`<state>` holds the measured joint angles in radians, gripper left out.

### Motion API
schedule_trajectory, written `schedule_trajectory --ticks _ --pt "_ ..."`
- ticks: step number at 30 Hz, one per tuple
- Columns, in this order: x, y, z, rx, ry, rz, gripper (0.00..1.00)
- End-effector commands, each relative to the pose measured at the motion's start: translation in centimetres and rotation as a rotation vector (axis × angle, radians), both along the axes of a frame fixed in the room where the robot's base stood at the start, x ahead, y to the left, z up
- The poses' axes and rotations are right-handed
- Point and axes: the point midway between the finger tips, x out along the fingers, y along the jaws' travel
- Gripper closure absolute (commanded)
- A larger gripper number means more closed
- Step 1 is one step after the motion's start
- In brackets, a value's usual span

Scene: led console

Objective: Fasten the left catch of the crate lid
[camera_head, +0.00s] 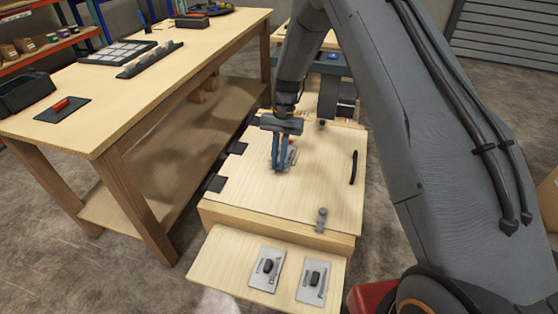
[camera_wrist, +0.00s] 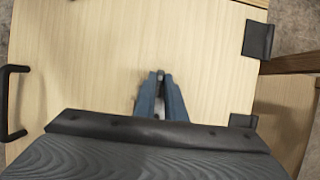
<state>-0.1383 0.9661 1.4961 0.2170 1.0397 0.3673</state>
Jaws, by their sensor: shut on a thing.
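The crate's pale wooden lid (camera_head: 315,185) lies flat and closed, with a black handle (camera_head: 353,167) on its right side. A grey catch (camera_head: 321,220) sits at its near edge and another catch (camera_head: 322,124) at its far edge. I cannot tell which one is the left catch or whether either is fastened. My gripper (camera_head: 278,168) points down over the lid's left middle, away from both catches. In the wrist view its blue fingers (camera_wrist: 161,78) are nearly together on a small dark piece (camera_wrist: 161,77), which I cannot identify.
Black hinges (camera_head: 214,183) line the lid's left edge. A low board (camera_head: 230,262) with two grey switch plates (camera_head: 266,269) lies before the crate. A workbench (camera_head: 130,95) stands close on the left. My arm hides the right side.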

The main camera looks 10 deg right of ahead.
Motion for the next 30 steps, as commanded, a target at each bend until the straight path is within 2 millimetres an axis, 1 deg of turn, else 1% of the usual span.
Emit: schedule_trajectory --ticks 1,2,4,5,13,16,19,27,30 --pt "-0.3 0.1 0.0 0.0 0.007 0.002 1.0" --pt "-0.3 0.1 0.0 0.0 0.007 0.002 0.85" --pt "-0.2 0.0 -0.1 0.0 0.006 0.001 0.73" --pt "-0.2 0.0 0.0 0.0 0.006 0.001 0.71" --pt "0.0 -0.1 0.0 0.0 0.002 -0.002 0.71" --pt "0.2 -0.2 0.6 0.001 0.001 -0.002 0.71" --pt "0.8 -0.3 1.7 0.001 -0.001 -0.003 0.71" --pt "2.2 -0.9 5.6 0.001 0.001 -0.001 0.71" --pt "2.5 -1.0 6.5 0.0 0.001 -0.001 0.71"
